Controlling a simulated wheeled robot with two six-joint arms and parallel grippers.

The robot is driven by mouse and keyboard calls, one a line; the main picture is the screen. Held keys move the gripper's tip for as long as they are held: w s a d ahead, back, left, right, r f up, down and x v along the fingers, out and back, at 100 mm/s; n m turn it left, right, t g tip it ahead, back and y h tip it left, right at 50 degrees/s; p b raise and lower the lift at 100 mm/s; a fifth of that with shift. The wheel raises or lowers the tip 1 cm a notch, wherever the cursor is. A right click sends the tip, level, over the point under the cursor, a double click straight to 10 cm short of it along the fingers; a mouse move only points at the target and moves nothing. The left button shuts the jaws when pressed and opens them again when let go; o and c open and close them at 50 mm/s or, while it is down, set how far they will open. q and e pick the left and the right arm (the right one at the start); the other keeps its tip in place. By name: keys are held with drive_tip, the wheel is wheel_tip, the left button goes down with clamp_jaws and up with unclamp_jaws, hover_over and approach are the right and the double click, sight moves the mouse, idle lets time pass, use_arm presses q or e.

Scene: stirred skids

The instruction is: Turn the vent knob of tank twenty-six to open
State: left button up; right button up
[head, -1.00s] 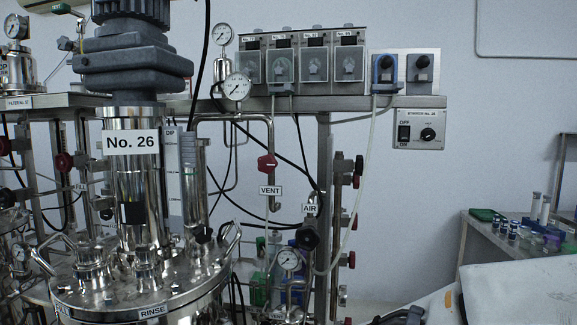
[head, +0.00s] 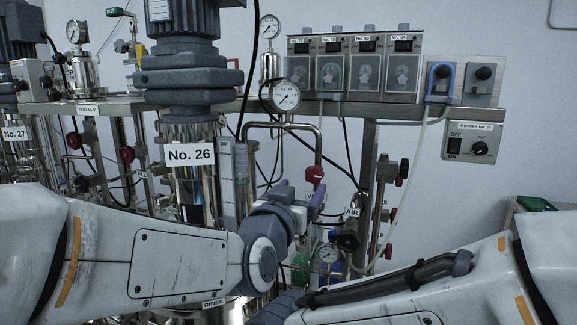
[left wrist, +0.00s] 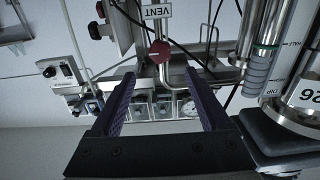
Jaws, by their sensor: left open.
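The red vent knob (head: 315,174) sits on the pipe right of tank No. 26 (head: 190,134), above the VENT label, which my left gripper mostly covers.
A pressure gauge (head: 286,96) and pipes stand close by the knob. The AIR valve (head: 349,235) is below right of it. A row of pump boxes (head: 354,68) and a stirrer switch box (head: 473,136) are on the shelf side. Cables and hoses hang around the pipes.

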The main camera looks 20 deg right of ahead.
sight(313, 174)
use_arm(q)
drive_tip(key=p+x, duration=0.3)
drive_tip(key=x, duration=0.5)
drive_tip(key=shift+w+d+p, duration=0.1)
drive_tip(key=shift+w+p, duration=0.05)
drive_tip(key=shift+p, duration=0.2)
drive_tip(key=shift+w+d+f, duration=0.1)
drive_tip(key=shift+w+d, duration=0.15)
drive_tip(key=shift+w, duration=0.2)
clamp_jaws()
